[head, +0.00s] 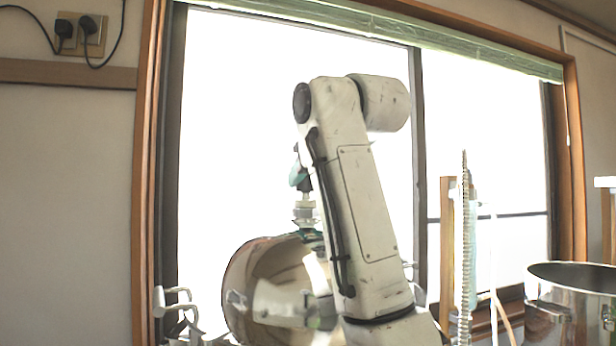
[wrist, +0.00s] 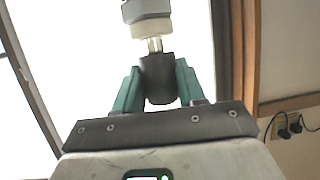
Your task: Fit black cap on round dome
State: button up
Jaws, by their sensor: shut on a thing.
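My gripper (wrist: 160,80), with teal fingers, is shut on the black cap (wrist: 158,75). In the head view my gripper (head: 299,180) is small and partly hidden by my arm, directly above the round dome (head: 250,275). The dome is shiny and stands low in front of the window, its right side hidden by my arm. A stacked fitting (head: 306,208) rises over the dome's top. In the wrist view a pale narrow stem, a whitish collar (wrist: 152,28) and a grey piece line up with the cap's end. I cannot tell whether cap and fitting are joined or only overlap in view.
A large steel pot (head: 570,295) stands at the lower right. A wooden post (head: 447,230) and a tall ribbed rod (head: 463,240) stand between my arm and the pot. White hooks (head: 172,300) lie left of the dome. A wall socket (head: 82,35) is at the upper left.

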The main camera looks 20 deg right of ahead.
jog(key=shift+f, duration=0.65)
jog(key=o, duration=1.1)
jog(key=shift+r+p, duration=0.85)
jog(key=shift+r, duration=3.45)
